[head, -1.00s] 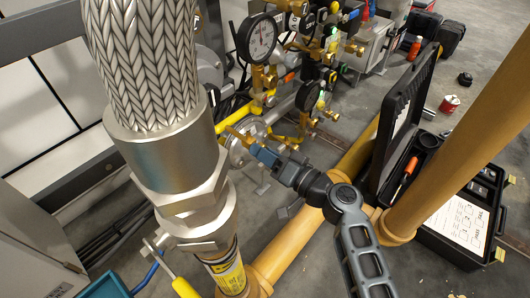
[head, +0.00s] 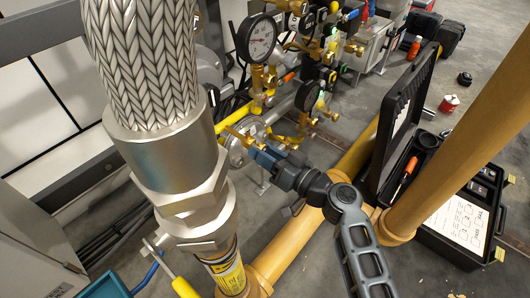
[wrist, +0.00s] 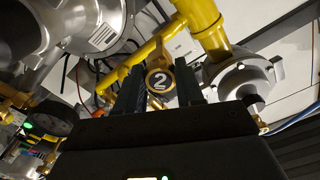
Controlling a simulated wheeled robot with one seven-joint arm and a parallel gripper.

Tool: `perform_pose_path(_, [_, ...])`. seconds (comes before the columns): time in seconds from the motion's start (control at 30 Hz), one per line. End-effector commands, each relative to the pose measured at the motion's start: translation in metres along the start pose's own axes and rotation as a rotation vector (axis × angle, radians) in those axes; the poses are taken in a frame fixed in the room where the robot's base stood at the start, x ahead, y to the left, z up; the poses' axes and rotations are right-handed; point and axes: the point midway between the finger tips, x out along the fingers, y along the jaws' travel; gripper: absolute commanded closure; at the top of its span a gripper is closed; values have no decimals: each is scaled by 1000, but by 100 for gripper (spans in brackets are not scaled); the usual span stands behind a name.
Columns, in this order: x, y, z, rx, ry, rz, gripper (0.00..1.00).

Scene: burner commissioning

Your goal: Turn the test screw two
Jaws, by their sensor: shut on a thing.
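In the head view, my gripper (head: 252,146) reaches to a small brass piece (head: 236,134) beside the silver flanged body (head: 238,152). The tag cannot be read in the head view.
A braided hose with a large nut (head: 195,196) stands close on the left. A pressure gauge (head: 260,37) and brass valves stand behind my gripper. A yellow pipe (head: 445,125) and an open black case (head: 458,245) are on the right.

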Motion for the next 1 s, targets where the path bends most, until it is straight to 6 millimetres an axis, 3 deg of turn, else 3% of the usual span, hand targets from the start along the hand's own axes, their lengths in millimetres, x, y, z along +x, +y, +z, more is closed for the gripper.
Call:
perform_pose_path(0.1, [-1,1,3,2,-4,2,94])
perform_pose_path(0.13, [-1,1,3,3,-4,2,62])
perform_pose_path(0.4, [-1,0,1,2,-2,1,37])
perform_pose_path(0.7, [-5,0,0,2,-1,2,37])
perform_pose_path(1.0, [-51,0,0,3,-1,4,37])
